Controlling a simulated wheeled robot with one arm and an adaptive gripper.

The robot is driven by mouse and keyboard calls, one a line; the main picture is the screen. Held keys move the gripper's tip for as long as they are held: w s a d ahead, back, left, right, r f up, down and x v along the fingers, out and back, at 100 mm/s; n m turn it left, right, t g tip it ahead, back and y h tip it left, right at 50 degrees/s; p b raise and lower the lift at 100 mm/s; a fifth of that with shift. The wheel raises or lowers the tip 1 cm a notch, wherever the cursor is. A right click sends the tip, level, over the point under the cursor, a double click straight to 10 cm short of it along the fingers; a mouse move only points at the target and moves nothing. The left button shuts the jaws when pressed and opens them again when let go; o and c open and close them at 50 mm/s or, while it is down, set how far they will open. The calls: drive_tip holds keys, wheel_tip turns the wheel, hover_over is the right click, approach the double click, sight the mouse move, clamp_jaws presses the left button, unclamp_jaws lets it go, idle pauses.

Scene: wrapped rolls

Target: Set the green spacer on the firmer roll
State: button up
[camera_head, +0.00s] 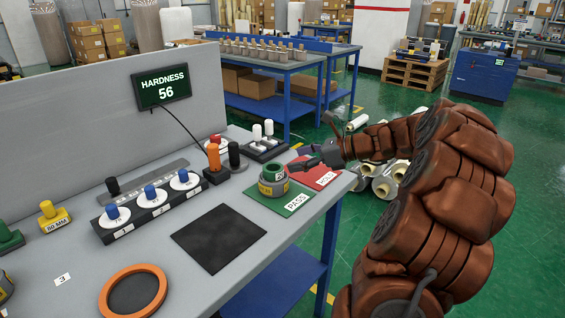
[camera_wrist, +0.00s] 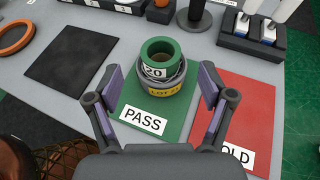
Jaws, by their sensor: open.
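The green spacer (camera_wrist: 160,55), a ring marked "20", sits on top of a grey wrapped roll (camera_wrist: 163,91) with a yellow lot label. The roll stands upright on the green PASS mat (camera_wrist: 178,130). In the head view the spacer (camera_head: 274,170) and roll (camera_head: 272,190) show left of my gripper (camera_head: 299,168). In the wrist view my gripper (camera_wrist: 160,84) is open, its fingers apart on either side of the roll, with visible gaps. Another roll (camera_head: 5,287) with a yellow label is cut off at the left edge. The hardness display (camera_head: 161,87) reads 56.
The red HOLD mat (camera_wrist: 235,115) beside the PASS mat looks empty. A black pad (camera_head: 218,238) and an orange ring (camera_head: 133,292) lie on the grey table. A numbered rack (camera_head: 150,208) with blue-knobbed pieces and a post with an orange handle (camera_head: 214,158) stand behind.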

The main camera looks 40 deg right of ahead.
drive_tip(key=s+a+f+n+g, duration=0.1)
drive_tip(key=s+a+n+g, duration=0.2)
drive_tip(key=a, duration=0.5)
drive_tip(key=s+a+f+n+g, duration=0.1)
drive_tip(key=s+a+n+g, duration=0.2)
drive_tip(key=a+n, duration=0.3)
drive_tip(key=s+a+f+n+g, duration=0.2)
drive_tip(key=s+a+n, duration=0.3)
drive_tip(key=a, duration=0.7)
drive_tip(key=shift+s+a+f+g, duration=0.1)
drive_tip(key=shift+s+a+g, duration=0.15)
drive_tip(key=shift+g, duration=0.45)
drive_tip(key=s+a+f+n+g+h, duration=0.1)
drive_tip(key=s+f+n+g+h, duration=0.1)
drive_tip(key=s+n, duration=0.5)
drive_tip(key=s+f+n+g+h, duration=0.2)
drive_tip(key=s+f+n+h, duration=0.2)
drive_tip(key=s, duration=1)
drive_tip(key=n+h, duration=0.2)
drive_tip(key=n, duration=0.1)
drive_tip(key=shift+a+f+n, duration=0.3)
drive_tip(key=shift+a+n, duration=0.1)
drive_tip(key=shift+s, duration=0.1)
drive_tip(key=s+p+v, duration=0.2)
drive_tip(key=p+v, duration=1.1)
drive_tip(key=shift+r+t, duration=0.3)
drive_tip(key=shift+r, duration=0.35)
